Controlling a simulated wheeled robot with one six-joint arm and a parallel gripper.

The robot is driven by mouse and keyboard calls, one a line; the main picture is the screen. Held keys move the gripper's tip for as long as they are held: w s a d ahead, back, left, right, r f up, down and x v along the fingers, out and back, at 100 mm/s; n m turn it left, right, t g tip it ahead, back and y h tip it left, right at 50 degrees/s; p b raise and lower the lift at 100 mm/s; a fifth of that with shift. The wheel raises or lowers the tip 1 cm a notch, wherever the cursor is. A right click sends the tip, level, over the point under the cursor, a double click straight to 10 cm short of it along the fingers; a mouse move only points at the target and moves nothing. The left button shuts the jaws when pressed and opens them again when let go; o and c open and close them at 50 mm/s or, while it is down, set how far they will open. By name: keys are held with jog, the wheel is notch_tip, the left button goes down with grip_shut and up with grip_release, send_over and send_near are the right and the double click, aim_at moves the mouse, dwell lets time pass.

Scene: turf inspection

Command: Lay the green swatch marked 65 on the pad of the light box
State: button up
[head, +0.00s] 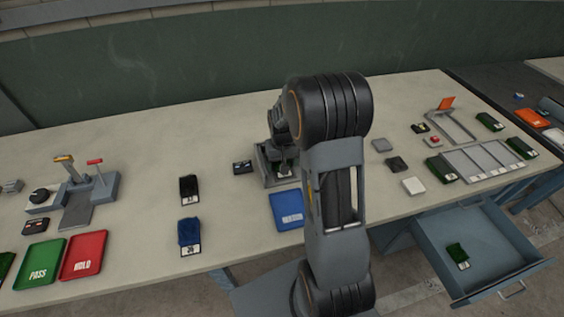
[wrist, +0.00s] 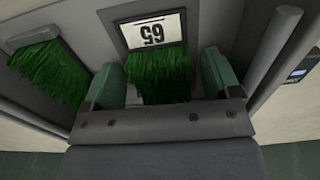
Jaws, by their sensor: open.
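The green swatch marked 65 (wrist: 160,85) lies in the light box, its white label upside down in the wrist view. In the head view its pale label (head: 285,169) just shows under my gripper. My gripper (wrist: 160,68) is open, one finger on each side of the swatch's green turf. I cannot tell whether the fingers touch it. The light box (head: 262,170) is a grey frame with posts; my arm hides part of it. The pad under the swatch is mostly hidden. A second green turf piece (wrist: 48,75) sits under a grey bar at the left in the wrist view.
A small black display (head: 242,167) stands left of the light box. A blue tray (head: 287,210) lies in front. Dark and blue swatches (head: 189,233), a green PASS tray (head: 38,263) and a red HOLD tray (head: 84,254) lie left. An open drawer (head: 490,268) juts out at right.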

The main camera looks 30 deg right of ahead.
jog(key=shift+r, duration=0.1)
notch_tip(320, 180, up, 12)
jog(key=s+a+r+n+t, duration=0.1)
jog(key=s+a, duration=0.3)
jog(key=s, duration=0.4)
jog(key=s+a+r+n+t, duration=0.1)
jog(key=s+a+r+t, duration=0.1)
jog(key=s+a, duration=0.3)
jog(key=s, duration=0.3)
jog(key=shift+a+r+t, duration=0.3)
jog(key=shift+r+t, duration=0.05)
jog(key=shift+t, duration=0.05)
